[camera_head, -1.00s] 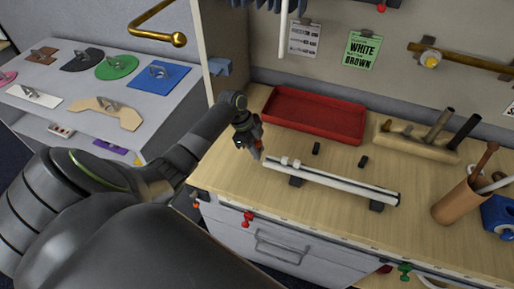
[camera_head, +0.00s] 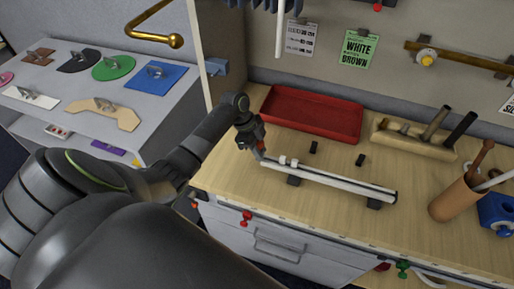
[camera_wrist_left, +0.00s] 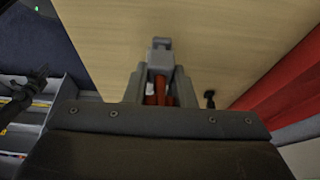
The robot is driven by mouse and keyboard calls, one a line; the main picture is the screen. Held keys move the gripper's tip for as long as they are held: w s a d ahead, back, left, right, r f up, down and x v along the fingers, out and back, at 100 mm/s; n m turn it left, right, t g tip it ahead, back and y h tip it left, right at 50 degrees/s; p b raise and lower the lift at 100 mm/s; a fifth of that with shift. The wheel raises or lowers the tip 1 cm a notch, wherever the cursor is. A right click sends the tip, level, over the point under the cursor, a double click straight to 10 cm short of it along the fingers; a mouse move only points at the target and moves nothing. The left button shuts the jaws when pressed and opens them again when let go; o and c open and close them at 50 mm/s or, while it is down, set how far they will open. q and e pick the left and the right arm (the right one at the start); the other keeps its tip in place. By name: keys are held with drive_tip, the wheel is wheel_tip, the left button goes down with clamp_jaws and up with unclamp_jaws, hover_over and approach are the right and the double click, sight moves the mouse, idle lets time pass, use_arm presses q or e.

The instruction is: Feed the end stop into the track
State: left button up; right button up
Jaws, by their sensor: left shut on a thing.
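The track (camera_head: 335,182) is a long pale rail lying across the bench on dark supports. Two small white pieces (camera_head: 288,161) sit on it near its left end. My left gripper (camera_head: 260,153) is right at that left end, pointing down. In the left wrist view its grey fingers (camera_wrist_left: 160,72) are shut on a small grey piece (camera_wrist_left: 161,45), which seems to be the end stop. Red and white parts show between the fingers. I cannot tell whether the held piece touches the track. The track is hidden in the wrist view. My right gripper is out of view.
Two small black blocks (camera_head: 313,147) (camera_head: 361,160) stand behind the track. A red tray (camera_head: 312,128) lies at the back. A wooden tool holder (camera_head: 405,140) and a brown cup (camera_head: 454,200) stand to the right. The bench in front of the track is clear.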

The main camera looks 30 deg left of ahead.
use_arm(q)
drive_tip(key=shift+w+d, duration=0.25)
drive_tip(key=shift+d, duration=0.7)
drive_tip(key=shift+w+d, duration=0.2)
drive_tip(key=shift+d, duration=0.7)
drive_tip(key=o, duration=1)
drive_tip(key=shift+o, duration=0.2)
drive_tip(key=b+v, duration=0.3)
drive_tip(key=v, duration=1.4)
drive_tip(key=shift+r, duration=0.2)
drive_tip(key=shift+s+f, duration=0.1)
drive_tip(key=shift+s, duration=0.05)
